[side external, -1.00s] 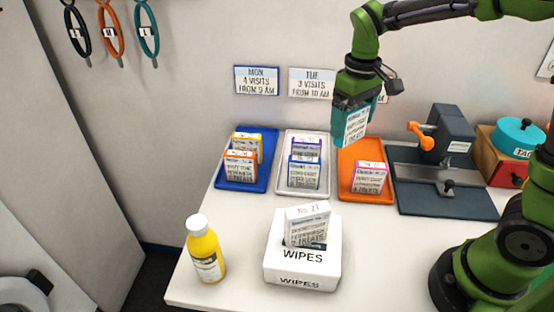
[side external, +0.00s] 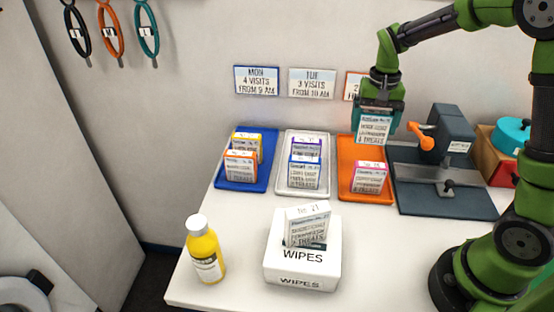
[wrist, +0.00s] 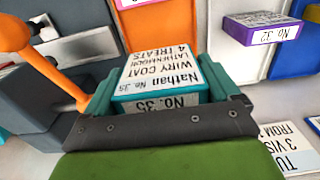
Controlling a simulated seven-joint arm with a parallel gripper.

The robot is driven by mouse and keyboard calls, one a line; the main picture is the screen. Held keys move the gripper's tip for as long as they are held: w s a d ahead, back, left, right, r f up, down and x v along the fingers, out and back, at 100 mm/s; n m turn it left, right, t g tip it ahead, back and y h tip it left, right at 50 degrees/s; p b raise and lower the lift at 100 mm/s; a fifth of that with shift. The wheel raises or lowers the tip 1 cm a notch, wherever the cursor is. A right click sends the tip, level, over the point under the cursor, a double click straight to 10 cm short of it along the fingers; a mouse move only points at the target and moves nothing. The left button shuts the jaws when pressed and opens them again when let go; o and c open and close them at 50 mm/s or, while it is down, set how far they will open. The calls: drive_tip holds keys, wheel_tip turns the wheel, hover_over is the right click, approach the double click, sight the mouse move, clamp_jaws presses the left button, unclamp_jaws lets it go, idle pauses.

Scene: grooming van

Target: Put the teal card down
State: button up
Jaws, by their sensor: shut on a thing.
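The teal card (side external: 374,131) is a block with a white printed face and a teal edge. It also shows upside down in the wrist view (wrist: 163,75), reading Nathan No. 35, wiry coat. My gripper (side external: 381,110) is shut on it and holds it upright above the back of the orange tray (side external: 350,152). In the wrist view my gripper (wrist: 160,100) has a finger on each side of the card. A pink-topped card (side external: 369,178) stands at the front of the orange tray. The card's lower edge looks apart from the tray, though the gap is hard to judge.
A blue tray (side external: 225,178) and a white tray (side external: 283,183) each hold two cards. A grey clamp device with an orange handle (side external: 425,140) stands close on the right. A wipes box (side external: 290,275) with a card in it and a yellow bottle (side external: 205,252) stand in front.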

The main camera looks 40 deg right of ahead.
drive_tip(key=shift+f, duration=4.8)
drive_tip(key=shift+f, duration=0.15)
drive_tip(key=o, duration=0.8)
